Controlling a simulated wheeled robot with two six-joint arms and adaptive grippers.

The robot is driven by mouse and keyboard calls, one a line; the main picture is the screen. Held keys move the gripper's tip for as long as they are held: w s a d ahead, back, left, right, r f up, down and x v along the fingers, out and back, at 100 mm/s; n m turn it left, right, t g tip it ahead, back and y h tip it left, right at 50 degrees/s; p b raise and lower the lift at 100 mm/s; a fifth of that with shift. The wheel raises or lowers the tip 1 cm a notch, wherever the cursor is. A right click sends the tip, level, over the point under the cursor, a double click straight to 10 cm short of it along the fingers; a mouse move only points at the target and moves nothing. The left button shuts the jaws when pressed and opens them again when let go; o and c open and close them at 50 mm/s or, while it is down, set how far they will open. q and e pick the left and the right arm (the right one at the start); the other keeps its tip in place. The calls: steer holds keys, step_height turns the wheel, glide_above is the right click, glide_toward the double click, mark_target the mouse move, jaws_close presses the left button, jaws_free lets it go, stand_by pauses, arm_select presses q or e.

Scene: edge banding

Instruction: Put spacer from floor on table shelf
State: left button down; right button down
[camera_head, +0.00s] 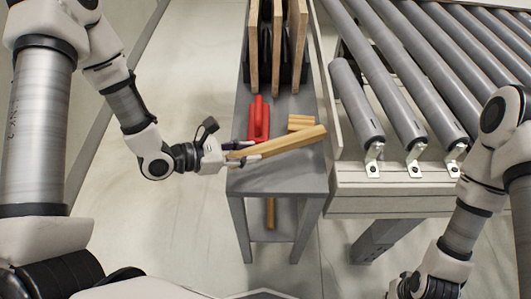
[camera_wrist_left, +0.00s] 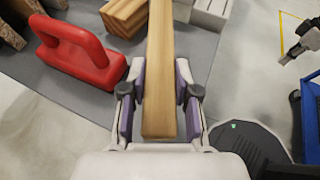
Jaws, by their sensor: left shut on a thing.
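My left gripper (camera_head: 243,153) is shut on a long light-wood spacer (camera_head: 290,142), gripping it near one end. The spacer points right and slightly away, over the near part of the narrow grey table (camera_head: 285,179). In the left wrist view, the spacer (camera_wrist_left: 160,65) runs straight out between the two purple-padded fingers (camera_wrist_left: 160,98). I cannot tell whether its far end touches the tabletop. Another wooden piece (camera_head: 270,213) shows on the lower level under the table. My right arm is at the right, with its gripper cut off by the bottom edge.
A red handled tool (camera_head: 259,120) and short wooden blocks (camera_head: 301,122) sit on the tabletop just beyond the spacer. Upright boards (camera_head: 277,45) stand in a rack at the far end. A roller conveyor (camera_head: 400,75) is close on the right. The floor left is clear.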

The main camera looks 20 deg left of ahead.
mark_target(250, 172)
arm_select(q)
steer(key=f, duration=0.5)
steer(key=shift+w+d+f, duration=0.25)
steer(key=shift+d+f, duration=0.05)
steer(key=shift+f, duration=0.1)
steer(key=shift+s+a, duration=0.1)
steer(key=shift+a, duration=0.15)
steer(key=shift+f, duration=0.2)
steer(key=c, duration=0.8)
jaws_free()
steer(key=shift+d, duration=0.1)
steer(key=shift+c, duration=0.2)
